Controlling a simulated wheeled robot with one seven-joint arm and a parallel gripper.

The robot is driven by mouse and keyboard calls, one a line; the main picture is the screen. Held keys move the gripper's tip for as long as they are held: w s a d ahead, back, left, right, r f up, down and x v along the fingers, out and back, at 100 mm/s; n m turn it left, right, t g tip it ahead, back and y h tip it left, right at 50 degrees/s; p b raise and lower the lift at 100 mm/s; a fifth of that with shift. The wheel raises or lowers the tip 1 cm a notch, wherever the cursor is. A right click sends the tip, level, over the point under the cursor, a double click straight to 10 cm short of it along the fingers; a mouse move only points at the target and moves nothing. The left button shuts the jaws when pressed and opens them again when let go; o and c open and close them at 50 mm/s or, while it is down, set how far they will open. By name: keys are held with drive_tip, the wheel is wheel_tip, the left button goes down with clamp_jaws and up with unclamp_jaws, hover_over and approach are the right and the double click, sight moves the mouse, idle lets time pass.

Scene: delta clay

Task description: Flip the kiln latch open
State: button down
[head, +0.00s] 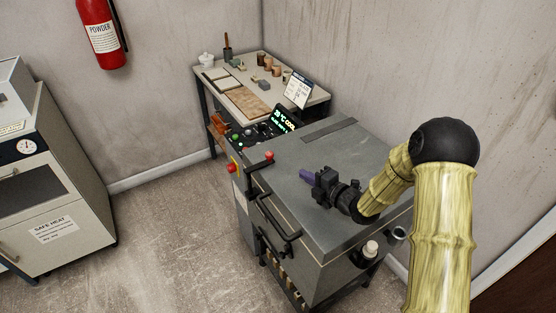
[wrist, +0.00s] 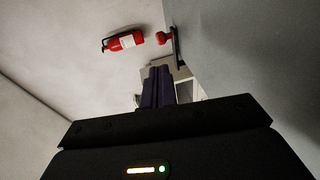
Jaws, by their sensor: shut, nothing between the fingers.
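The kiln (head: 310,210) is a grey box with a flat closed lid, standing in the middle of the head view. The latch (head: 269,156) has a red ball knob at the lid's left edge, by the control panel. The knob also shows in the wrist view (wrist: 164,37), on a dark bar beside the grey kiln surface. My gripper (head: 303,174) has purple fingers, shut and empty, over the lid and pointing left toward the latch side. In the wrist view the fingers (wrist: 157,86) are together, apart from the knob, which appears beyond and slightly right of their tips.
A black bar handle (head: 277,222) sticks out from the kiln's front. A table (head: 213,98) with pots stands behind. A white cabinet (head: 60,190) is at left, with open floor between.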

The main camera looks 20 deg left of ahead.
sight(272, 156)
drive_tip(key=p+x, duration=0.3)
drive_tip(key=x, duration=1)
drive_tip(key=shift+w+a+f, duration=0.1)
drive_tip(key=shift+w+a, duration=0.1)
drive_tip(key=shift+a, duration=0.05)
drive_tip(key=shift+w, duration=0.1)
